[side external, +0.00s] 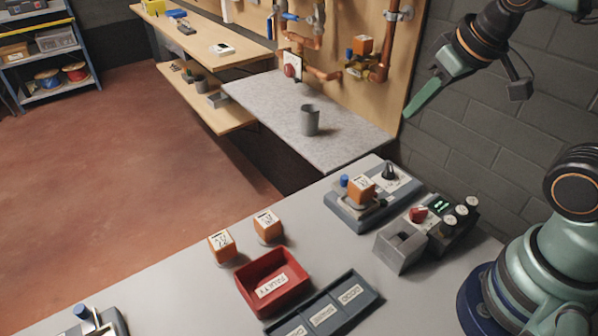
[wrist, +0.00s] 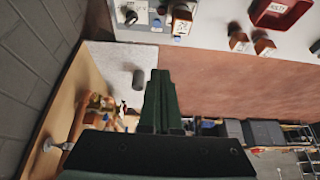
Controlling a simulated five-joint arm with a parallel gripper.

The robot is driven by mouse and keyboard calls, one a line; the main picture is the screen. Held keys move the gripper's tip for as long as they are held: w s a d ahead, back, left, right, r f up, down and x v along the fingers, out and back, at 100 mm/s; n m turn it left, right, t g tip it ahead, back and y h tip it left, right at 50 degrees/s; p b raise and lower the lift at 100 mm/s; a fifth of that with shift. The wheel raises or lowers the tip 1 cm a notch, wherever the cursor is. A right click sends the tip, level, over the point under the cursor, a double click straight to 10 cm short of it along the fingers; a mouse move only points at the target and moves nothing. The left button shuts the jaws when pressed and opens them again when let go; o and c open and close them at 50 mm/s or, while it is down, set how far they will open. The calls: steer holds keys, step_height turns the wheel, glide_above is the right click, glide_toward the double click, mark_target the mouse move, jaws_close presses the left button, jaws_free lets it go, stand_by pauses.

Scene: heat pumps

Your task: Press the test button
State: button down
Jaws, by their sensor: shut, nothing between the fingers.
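I see no part clearly labelled as the test button. A grey-blue fixture (side external: 345,212) on the near bench carries a blue button (side external: 344,180), an orange block (side external: 361,190) and a black knob (side external: 390,170). Beside it, a dark panel (side external: 456,228) has a red button (side external: 418,214) and green lights. My gripper (side external: 409,114) is shut and empty, raised in the air near the brick wall, above and behind the fixture and apart from it. In the wrist view its green fingers (wrist: 160,74) point toward the grey mat; the fixture's knob (wrist: 130,17) and block (wrist: 181,22) show near the top.
A grey cup (side external: 310,120) stands on the grey mat (side external: 265,100). Copper pipes (side external: 383,50) run on the wooden board. A red bin (side external: 250,291), a sectioned tray (side external: 358,298), a grey block (side external: 399,250) and two orange blocks (side external: 220,244) occupy the near bench.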

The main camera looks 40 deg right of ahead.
steer(key=w+d+f+g, duration=0.1)
steer(key=w+f+g, duration=0.4)
steer(key=w+f, duration=0.2)
steer(key=shift+w+g, duration=0.3)
steer(key=shift+w, duration=0.45)
steer(key=shift+f, duration=0.1)
step_height(320, 180, down, 14)
steer(key=shift+r, duration=0.1)
stand_by(0.4)
